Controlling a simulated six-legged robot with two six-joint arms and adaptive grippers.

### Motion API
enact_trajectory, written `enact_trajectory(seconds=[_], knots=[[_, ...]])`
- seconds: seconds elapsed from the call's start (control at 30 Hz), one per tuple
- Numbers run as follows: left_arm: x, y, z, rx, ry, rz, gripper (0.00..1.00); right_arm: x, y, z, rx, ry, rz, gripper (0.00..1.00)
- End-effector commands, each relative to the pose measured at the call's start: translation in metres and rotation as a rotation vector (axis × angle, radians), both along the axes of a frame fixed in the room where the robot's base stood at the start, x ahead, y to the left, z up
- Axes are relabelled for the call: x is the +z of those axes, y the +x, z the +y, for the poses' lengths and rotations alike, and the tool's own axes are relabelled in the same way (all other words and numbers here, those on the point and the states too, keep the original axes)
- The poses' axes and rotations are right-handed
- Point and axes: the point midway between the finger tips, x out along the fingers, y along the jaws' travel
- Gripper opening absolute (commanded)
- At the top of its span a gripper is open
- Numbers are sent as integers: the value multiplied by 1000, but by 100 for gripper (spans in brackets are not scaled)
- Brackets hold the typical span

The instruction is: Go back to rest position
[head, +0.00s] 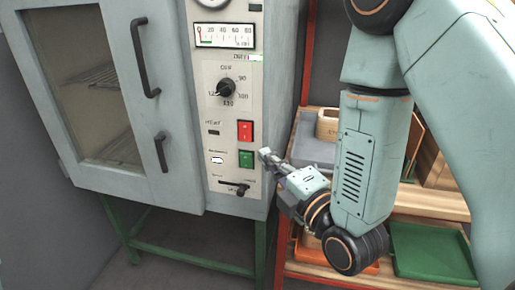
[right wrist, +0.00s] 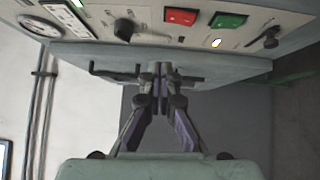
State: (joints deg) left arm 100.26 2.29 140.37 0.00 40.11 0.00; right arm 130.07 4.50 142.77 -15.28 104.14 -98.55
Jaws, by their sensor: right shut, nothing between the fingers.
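My right gripper (head: 268,157) is in front of the lower right part of the oven's control panel (head: 207,118), close to the green button (head: 246,159) and the small lever switch (head: 236,188). In the right wrist view the right gripper (right wrist: 160,72) has its fingers together with nothing between them. The panel also shows upside down there, with the red button (right wrist: 181,17) and green button (right wrist: 228,21) beyond the fingertips. I cannot tell whether the fingertips touch the panel. My left gripper is out of view.
The grey oven (head: 160,185) stands at the left on a green frame (head: 190,260), its glass door (head: 85,80) closed. A wooden shelf rack (head: 430,204) with a red frame stands behind my right arm. It holds a green tray (head: 432,250), an orange tray (head: 313,253) and a wooden box (head: 327,124).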

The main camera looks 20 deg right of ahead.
Motion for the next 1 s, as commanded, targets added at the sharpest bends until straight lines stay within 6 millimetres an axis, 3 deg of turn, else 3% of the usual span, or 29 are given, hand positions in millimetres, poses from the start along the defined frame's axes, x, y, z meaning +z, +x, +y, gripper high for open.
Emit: enact_trajectory(seconds=[0.27,0.37,0.57,0.77,0.87,1.0], knots=[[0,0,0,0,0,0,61,-7,0,0,5,111,56,0],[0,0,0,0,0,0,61,-28,0,-1,-8,271,183,0],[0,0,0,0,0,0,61,-89,-12,-8,-142,640,507,0],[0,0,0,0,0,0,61,-175,-59,-19,-443,995,849,0],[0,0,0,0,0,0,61,-222,-101,-25,-673,1152,1008,0],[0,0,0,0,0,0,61,-276,-175,-33,-1039,1294,1172,0]])
